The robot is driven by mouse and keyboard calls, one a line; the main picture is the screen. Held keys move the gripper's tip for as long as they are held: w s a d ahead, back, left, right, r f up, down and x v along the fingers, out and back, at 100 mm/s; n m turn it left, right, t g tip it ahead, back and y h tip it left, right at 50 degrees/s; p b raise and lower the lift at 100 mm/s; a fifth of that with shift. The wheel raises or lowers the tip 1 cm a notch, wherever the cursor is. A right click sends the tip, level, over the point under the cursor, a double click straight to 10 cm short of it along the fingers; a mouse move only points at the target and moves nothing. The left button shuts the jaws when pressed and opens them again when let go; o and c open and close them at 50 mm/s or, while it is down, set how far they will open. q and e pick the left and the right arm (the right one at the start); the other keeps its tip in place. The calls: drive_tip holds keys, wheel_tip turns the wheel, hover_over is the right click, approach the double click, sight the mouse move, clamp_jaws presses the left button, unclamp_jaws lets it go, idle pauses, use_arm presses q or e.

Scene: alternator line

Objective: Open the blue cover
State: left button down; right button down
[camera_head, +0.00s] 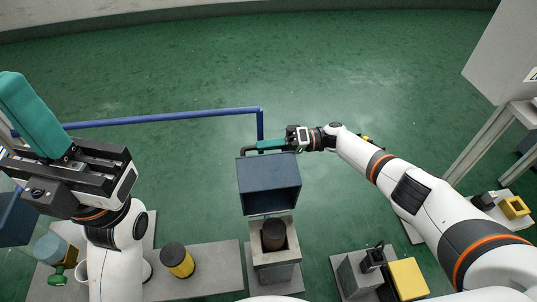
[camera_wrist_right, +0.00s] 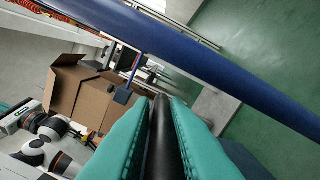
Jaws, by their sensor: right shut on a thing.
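The blue cover (camera_head: 270,190) is a dark blue box-shaped piece in the middle of the head view. It is at the far side of a grey stand (camera_head: 275,258), and a dark cylinder (camera_head: 273,235) on the stand shows uncovered in front of it. My right gripper (camera_head: 268,146) is at the cover's far top edge, its teal fingers shut on a black handle bar. The bar (camera_wrist_right: 162,140) runs between both fingers in the right wrist view. My left gripper (camera_head: 35,115) is at the far left, away from the cover; its finger gap cannot be made out.
A blue rail (camera_head: 165,117) runs behind the cover. A yellow cylinder with a dark top (camera_head: 177,260) stands left of the stand. A yellow block (camera_head: 408,279) and grey fixture stand to the right. Green floor beyond the rail is clear. Cardboard boxes (camera_wrist_right: 85,95) show in the wrist view.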

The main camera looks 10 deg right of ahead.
drive_tip(key=shift+w+f, duration=0.1)
drive_tip(key=shift+f, duration=0.2)
drive_tip(key=c, duration=1.5)
unclamp_jaws()
drive_tip(key=shift+f, duration=0.1)
drive_tip(key=shift+o, duration=0.2)
